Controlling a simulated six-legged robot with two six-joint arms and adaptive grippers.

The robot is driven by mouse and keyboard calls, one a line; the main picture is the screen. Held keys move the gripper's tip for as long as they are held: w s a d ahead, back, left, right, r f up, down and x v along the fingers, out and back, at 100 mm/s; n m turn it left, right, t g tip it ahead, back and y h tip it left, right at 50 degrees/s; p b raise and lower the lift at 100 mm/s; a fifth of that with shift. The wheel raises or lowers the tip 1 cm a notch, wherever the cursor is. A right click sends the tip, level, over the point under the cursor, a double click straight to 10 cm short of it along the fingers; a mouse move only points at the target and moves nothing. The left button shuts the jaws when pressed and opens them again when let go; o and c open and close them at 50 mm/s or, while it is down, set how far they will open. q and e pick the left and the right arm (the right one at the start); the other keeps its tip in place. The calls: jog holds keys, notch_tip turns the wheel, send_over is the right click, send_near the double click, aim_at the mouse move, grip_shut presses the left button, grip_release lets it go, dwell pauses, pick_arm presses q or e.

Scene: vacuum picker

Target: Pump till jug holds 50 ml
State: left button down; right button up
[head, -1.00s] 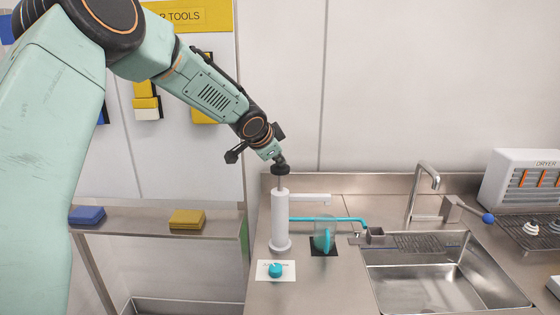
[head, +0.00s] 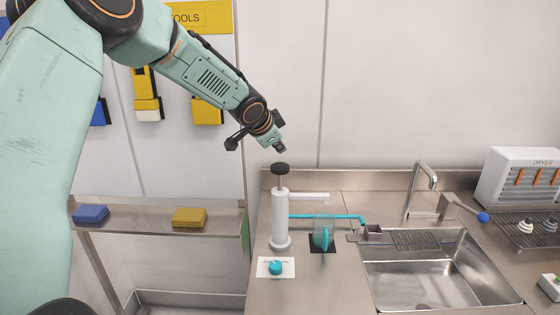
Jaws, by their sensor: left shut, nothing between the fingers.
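A white hand pump (head: 280,221) stands upright on the steel counter, with a black knob (head: 280,168) on a short grey rod that is raised out of its top. A spout runs right from its upper body. A small clear jug with a teal handle (head: 323,236) stands on a black pad right of the pump, under the spout. Its liquid level is too small to read. My left gripper (head: 279,148) is shut and empty, just above the knob and apart from it. My right gripper is not in view.
A teal knob (head: 275,267) on a white card sits in front of the pump. A teal pipe (head: 345,217) passes behind the jug towards the sink (head: 420,285). A tap (head: 420,185), a blue-ended lever (head: 483,217) and a dryer (head: 520,178) stand to the right.

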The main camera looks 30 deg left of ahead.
pick_arm(q)
jog(key=shift+r+p, duration=0.95)
jog(key=shift+r, duration=0.5)
jog(key=shift+f, duration=0.1)
jog(key=shift+f, duration=0.1)
dwell(0.5)
notch_tip(320, 180, up, 4)
jog(key=shift+s+d+r+p, duration=0.1)
jog(key=shift+s+p, duration=0.05)
jog(key=shift+p, duration=0.15)
jog(key=shift+f, duration=0.2)
